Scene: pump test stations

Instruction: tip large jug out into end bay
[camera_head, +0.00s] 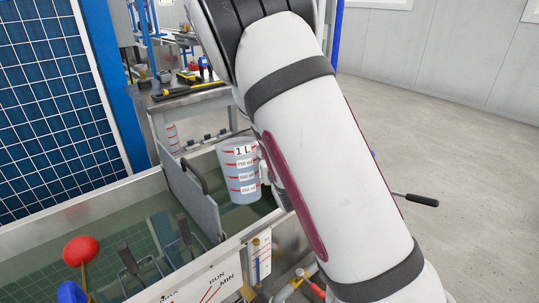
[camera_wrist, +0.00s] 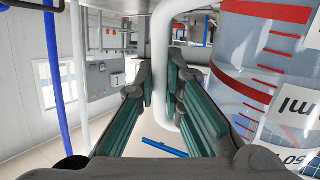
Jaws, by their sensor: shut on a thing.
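The large jug (camera_head: 239,172) is translucent with red marks and a "1 L" label. It stands nearly upright over the end bay (camera_head: 243,219) of the water tank, beyond a grey divider plate (camera_head: 193,197). The bay holds greenish water. In the wrist view the jug (camera_wrist: 262,65) fills the right side, and its white handle (camera_wrist: 163,50) passes between the teal finger pads. My gripper (camera_wrist: 163,92) is shut on that handle. In the head view my arm hides the gripper and the jug's right side. I see no liquid pouring.
The main tank section holds a red float ball (camera_head: 81,250) and dark handles under a metal rim. A workbench (camera_head: 192,97) with tools stands behind. A blue solar panel (camera_head: 52,90) is at left. Open floor (camera_head: 450,150) lies at right.

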